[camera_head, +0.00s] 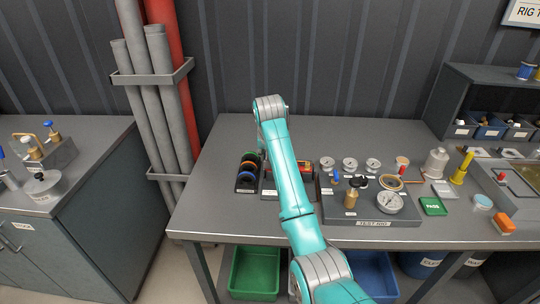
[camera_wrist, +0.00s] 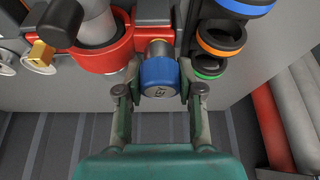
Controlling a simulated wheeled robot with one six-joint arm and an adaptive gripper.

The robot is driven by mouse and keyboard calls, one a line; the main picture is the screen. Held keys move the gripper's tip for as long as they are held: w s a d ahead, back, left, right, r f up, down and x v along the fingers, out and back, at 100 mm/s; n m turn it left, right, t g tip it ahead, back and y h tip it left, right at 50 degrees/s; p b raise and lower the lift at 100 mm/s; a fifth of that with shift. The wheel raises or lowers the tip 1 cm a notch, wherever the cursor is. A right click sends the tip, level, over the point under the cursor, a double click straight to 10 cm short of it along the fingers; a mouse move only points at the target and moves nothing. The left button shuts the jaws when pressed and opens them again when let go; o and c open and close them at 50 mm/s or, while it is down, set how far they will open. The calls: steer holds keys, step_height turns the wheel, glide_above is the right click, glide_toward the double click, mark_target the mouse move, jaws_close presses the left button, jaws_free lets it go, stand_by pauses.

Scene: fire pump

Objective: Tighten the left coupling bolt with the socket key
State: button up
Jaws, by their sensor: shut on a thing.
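In the wrist view, my gripper (camera_wrist: 160,90) has one finger on each side of a round blue cap (camera_wrist: 159,77) with a small mark, and is shut on it. The cap looks like the head of the socket key. A short metal shank (camera_wrist: 158,48) joins it to a red body (camera_wrist: 155,16). A red collar around a grey cylinder (camera_wrist: 101,50) is left of it. I cannot make out the left coupling bolt. In the head view, my arm hides my gripper, the key and much of the red parts (camera_head: 306,168).
A holder of coloured rings (camera_head: 247,172) stands close to the red parts; its orange ring (camera_wrist: 221,40) is close to my gripper. The grey test rig (camera_head: 375,218) with gauges stands to the right. Pipes (camera_head: 160,75) rise left of the bench. The bench (camera_head: 215,210) is clear at its front left.

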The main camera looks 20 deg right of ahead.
steer(key=m+h, duration=0.1)
steer(key=m, duration=0.1)
steer(key=shift+m, duration=0.3)
steer(key=shift+a+m+g+h, duration=0.1)
steer(key=shift+m+g+h, duration=0.25)
steer(key=shift+m, duration=0.55)
steer(key=shift+m+g+h, duration=0.35)
steer(key=shift+m+g, duration=0.1)
steer(key=shift+m, duration=0.95)
steer(key=m, duration=0.2)
steer(key=m+g, duration=0.1)
steer(key=m, duration=0.1)
steer(key=shift+m+g+h, duration=0.3)
steer(key=shift+h, duration=0.1)
steer(key=shift+r, duration=0.1)
